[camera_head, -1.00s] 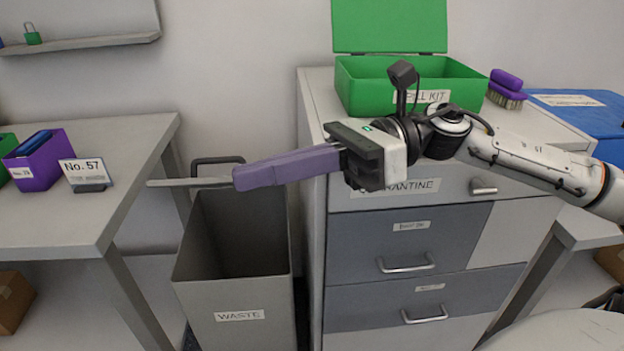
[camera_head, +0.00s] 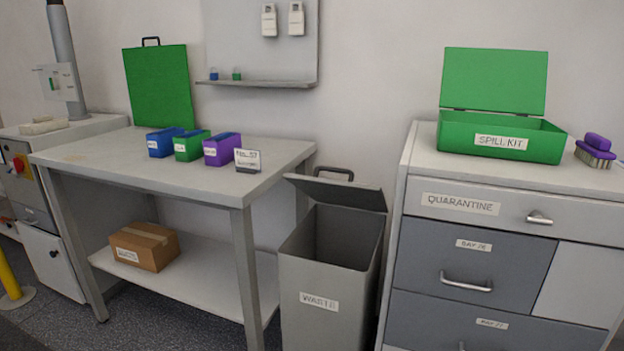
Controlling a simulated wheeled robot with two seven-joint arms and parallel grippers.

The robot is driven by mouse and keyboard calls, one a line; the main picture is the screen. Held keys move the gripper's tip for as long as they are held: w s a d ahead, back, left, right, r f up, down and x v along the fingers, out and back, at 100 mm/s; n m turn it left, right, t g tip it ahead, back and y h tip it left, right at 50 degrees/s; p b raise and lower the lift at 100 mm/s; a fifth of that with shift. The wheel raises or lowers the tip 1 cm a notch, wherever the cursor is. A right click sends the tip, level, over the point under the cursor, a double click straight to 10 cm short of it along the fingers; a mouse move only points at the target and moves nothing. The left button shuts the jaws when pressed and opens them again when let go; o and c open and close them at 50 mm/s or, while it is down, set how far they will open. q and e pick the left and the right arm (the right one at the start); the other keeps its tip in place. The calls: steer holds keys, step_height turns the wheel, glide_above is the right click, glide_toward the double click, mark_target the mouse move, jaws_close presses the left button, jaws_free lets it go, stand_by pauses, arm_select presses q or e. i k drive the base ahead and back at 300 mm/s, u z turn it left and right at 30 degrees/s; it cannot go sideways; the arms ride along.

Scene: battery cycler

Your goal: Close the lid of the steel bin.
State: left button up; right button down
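The steel bin (camera_head: 335,286), a tall grey open-topped box labelled WASTE, stands on the floor between the workbench and the drawer cabinet. Its lid (camera_head: 338,193) is a flat grey panel at the back of the opening, with a black handle (camera_head: 337,173) behind it. The lid is raised and the dark inside of the bin shows below it. Neither gripper is in view.
The workbench (camera_head: 70,157) on the left carries blue, green and purple boxes and a sign. The drawer cabinet (camera_head: 575,280) on the right carries an open green spill kit (camera_head: 465,132) and a brush (camera_head: 596,151). A cardboard box (camera_head: 144,247) lies on the bench's lower shelf.

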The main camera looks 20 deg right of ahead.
mark_target(369, 198)
steer(key=u, duration=0.75)
steer(key=k, duration=1)
steer(key=u, duration=0.65)
steer(key=i, duration=1.65)
steer(key=z, duration=1.6)
steer(key=i, duration=0.8)
steer(key=z, duration=0.9)
